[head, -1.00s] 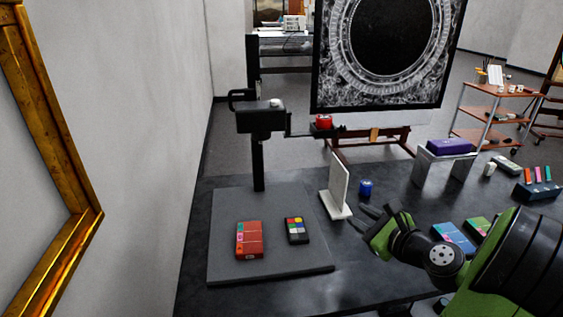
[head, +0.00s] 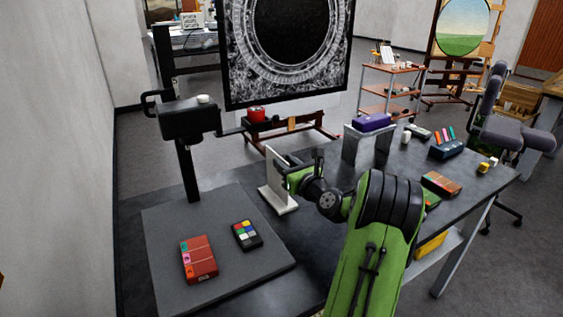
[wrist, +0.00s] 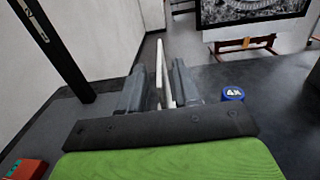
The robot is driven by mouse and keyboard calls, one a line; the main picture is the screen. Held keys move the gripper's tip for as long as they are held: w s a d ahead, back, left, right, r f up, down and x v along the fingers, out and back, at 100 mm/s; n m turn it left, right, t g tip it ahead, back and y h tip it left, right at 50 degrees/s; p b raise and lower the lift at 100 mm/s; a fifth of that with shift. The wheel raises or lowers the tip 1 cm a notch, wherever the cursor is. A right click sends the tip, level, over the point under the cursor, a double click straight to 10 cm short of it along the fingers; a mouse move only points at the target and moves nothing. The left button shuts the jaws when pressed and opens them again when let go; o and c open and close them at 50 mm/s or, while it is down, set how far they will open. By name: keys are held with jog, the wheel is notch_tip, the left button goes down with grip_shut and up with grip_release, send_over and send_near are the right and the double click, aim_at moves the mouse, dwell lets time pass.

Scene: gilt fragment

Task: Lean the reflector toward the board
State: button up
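The reflector (head: 274,182) is a white upright panel on a flat foot, standing on the dark table just right of the grey board (head: 163,268). It looks upright or nearly so. My gripper (head: 291,163) is at its upper right part in the head view. In the wrist view the reflector (wrist: 166,82) stands edge-on between the two fingers of my gripper (wrist: 159,88). A gap shows on its left side, and the right finger is very close or touching; I cannot tell which. The fingers look open around it. My gripper hides part of the panel in the head view.
A red box (head: 199,259) and a colour chart (head: 246,235) lie on the board. A black camera stand (head: 187,165) rises behind it. A blue jar (wrist: 232,94) stands right of the fingers. A purple box (head: 371,122) sits on a grey riser farther right.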

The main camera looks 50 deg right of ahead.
jog(key=shift+x, duration=1.15)
grip_shut()
dwell(0.5)
